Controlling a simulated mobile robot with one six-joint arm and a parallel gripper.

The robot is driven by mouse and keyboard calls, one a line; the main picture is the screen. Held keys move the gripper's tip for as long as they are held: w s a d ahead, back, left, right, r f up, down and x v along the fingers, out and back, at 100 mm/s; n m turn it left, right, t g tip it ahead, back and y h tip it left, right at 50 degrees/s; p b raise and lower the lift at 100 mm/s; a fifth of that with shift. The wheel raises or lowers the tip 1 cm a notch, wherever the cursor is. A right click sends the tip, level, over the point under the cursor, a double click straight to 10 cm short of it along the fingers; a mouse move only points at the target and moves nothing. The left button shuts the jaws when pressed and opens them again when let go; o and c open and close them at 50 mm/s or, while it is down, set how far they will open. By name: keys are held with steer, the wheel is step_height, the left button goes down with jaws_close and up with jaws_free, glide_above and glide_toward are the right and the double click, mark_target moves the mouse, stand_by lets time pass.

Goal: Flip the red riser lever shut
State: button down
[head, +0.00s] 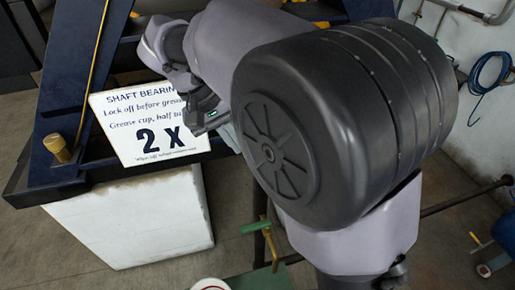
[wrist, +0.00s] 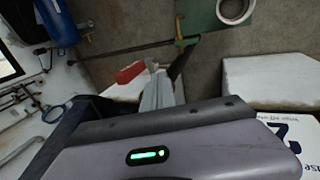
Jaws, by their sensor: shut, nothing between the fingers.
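The red lever (wrist: 131,72) shows in the wrist view, left of and close to the tip of my gripper (wrist: 157,88). I cannot tell whether they touch. My gripper is shut with nothing in it. In the head view my arm covers the spot where the red lever would be, and only part of my wrist shows beside the sign. A green-handled lever (head: 256,227) on a brass-coloured stem shows below my arm, and also in the wrist view (wrist: 187,41).
A white sign (head: 150,125) leans on the dark blue frame (head: 75,90), above a white block (head: 130,220). A pipe (wrist: 115,52) runs across behind the red lever. A white ring (wrist: 235,10) sits on a green surface. A blue hose (head: 487,85) hangs on the right wall.

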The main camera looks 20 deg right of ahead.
steer(key=d+f, duration=0.4)
steer(key=d, duration=0.1)
steer(key=shift+d, duration=0.35)
steer(key=shift+a+f, duration=0.1)
steer(key=shift+d+y, duration=0.4)
